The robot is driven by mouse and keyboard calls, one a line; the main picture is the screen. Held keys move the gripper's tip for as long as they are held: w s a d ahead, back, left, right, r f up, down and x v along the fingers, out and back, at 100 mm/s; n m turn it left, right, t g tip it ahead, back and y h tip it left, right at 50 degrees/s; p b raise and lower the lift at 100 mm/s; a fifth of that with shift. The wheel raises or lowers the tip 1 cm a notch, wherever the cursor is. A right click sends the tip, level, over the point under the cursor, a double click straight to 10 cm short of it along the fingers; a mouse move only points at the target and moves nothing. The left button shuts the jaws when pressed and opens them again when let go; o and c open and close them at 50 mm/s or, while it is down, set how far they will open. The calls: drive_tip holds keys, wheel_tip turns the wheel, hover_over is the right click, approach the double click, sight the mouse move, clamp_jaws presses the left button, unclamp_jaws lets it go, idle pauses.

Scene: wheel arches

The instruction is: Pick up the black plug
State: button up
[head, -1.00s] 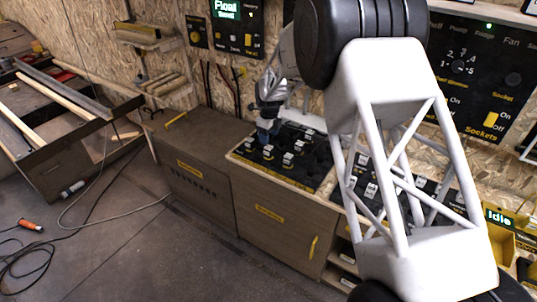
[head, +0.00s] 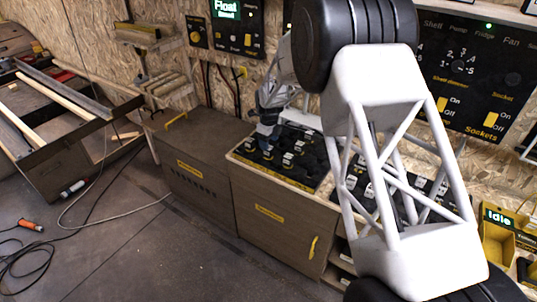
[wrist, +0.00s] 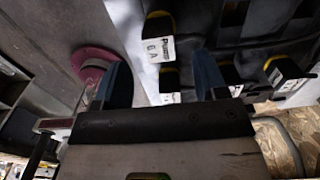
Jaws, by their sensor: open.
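My gripper (head: 262,143) is low over the black worktop in the head view. In the wrist view its two blue fingers stand apart and empty (wrist: 162,80). Several black blocks with yellow edges and white labels are set on the worktop. One black block (wrist: 159,28) shows ahead of the gap between the fingers, and another black block (wrist: 169,78) shows between them. I cannot tell which piece, if any, is the black plug. My gripper hides part of the blocks in the head view.
The worktop (head: 234,156) tops a brown cabinet (head: 265,232) along the wooden wall. A red round piece (wrist: 95,60) lies beside the left finger in the wrist view. Wall panels (head: 235,25) stand behind. Cables and an orange-ended plug (head: 31,225) lie on the floor.

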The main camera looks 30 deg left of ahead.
drive_tip(key=shift+a+f, duration=0.15)
drive_tip(key=shift+f, duration=2.3)
drive_tip(key=c, duration=1)
drive_tip(key=shift+r, duration=0.15)
drive_tip(key=shift+r, duration=0.5)
drive_tip(key=shift+s+d+r, duration=0.15)
drive_tip(key=shift+r, duration=0.45)
drive_tip(key=shift+s+d+r, duration=0.1)
drive_tip(key=shift+r, duration=0.5)
drive_tip(key=s+d, duration=0.3)
drive_tip(key=s+d+r, duration=0.1)
drive_tip(key=s+d, duration=0.6)
drive_tip(key=s, duration=0.1)
drive_tip(key=shift+d+r, duration=0.15)
drive_tip(key=shift+d, duration=0.15)
